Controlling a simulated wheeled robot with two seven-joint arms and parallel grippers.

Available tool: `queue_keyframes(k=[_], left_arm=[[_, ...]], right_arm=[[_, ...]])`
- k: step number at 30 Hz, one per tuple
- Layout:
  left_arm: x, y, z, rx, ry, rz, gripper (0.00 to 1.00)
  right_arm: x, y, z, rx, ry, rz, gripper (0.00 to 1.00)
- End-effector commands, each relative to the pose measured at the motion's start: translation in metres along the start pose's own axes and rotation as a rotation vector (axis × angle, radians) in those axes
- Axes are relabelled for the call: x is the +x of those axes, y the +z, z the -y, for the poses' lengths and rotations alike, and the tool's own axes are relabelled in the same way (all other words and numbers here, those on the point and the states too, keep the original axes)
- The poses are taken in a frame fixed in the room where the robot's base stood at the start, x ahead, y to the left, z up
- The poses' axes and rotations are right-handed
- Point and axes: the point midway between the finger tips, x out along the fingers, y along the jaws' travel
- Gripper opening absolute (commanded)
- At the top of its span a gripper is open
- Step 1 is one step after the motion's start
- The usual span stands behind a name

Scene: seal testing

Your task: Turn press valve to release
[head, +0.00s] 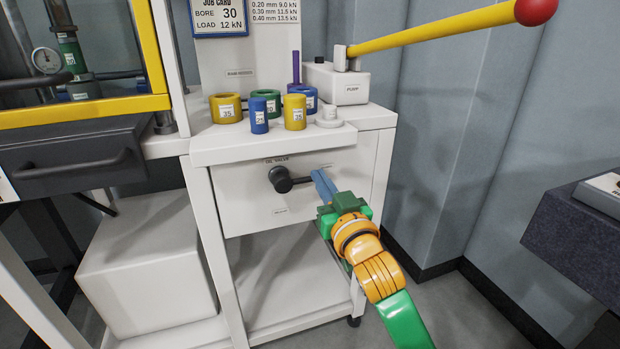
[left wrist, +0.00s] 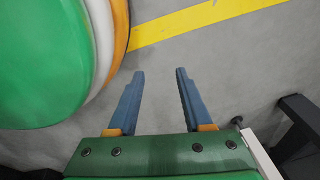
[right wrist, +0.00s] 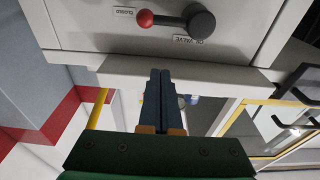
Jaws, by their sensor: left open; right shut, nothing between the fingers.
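The press's oil valve (head: 281,179) has a black hub on the white cabinet's front panel. Its lever points right in the head view, and the lever's end is hidden behind my right fingers. In the right wrist view the hub (right wrist: 199,22) and the red ball (right wrist: 145,18) on the lever's end both show, with the ball beside the "CLOSED" label. My right gripper (head: 319,176) is shut and empty near the lever's end. Its fingertips (right wrist: 160,72) appear apart from the ball in the right wrist view. My left gripper (left wrist: 158,72) is open and empty above grey floor.
Blue, green and yellow rings and cylinders stand on the cabinet top (head: 230,152), which overhangs the valve panel. The pump (head: 340,83) has a long yellow handle. A dark drawer (head: 75,155) is at left, and a dark bench (head: 575,235) at right. An open shelf lies below the panel.

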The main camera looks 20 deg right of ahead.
Motion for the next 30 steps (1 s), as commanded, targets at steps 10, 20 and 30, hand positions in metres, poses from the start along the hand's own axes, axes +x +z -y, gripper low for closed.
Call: queue_keyframes(k=[10, 20, 30], left_arm=[[0.006, -0.012, -0.005, 0.000, 0.007, -0.012, 0.50], [0.012, -0.022, -0.016, -0.002, 0.023, -0.011, 0.50], [0.012, -0.023, -0.015, -0.003, 0.022, -0.011, 0.50]], right_arm=[[0.076, 0.000, 0.000, 0.000, 0.000, -0.001, 0.00], [0.064, 0.038, 0.000, 0.000, -0.001, 0.000, 0.00], [0.063, 0.038, 0.000, 0.000, -0.001, 0.000, 0.00]])
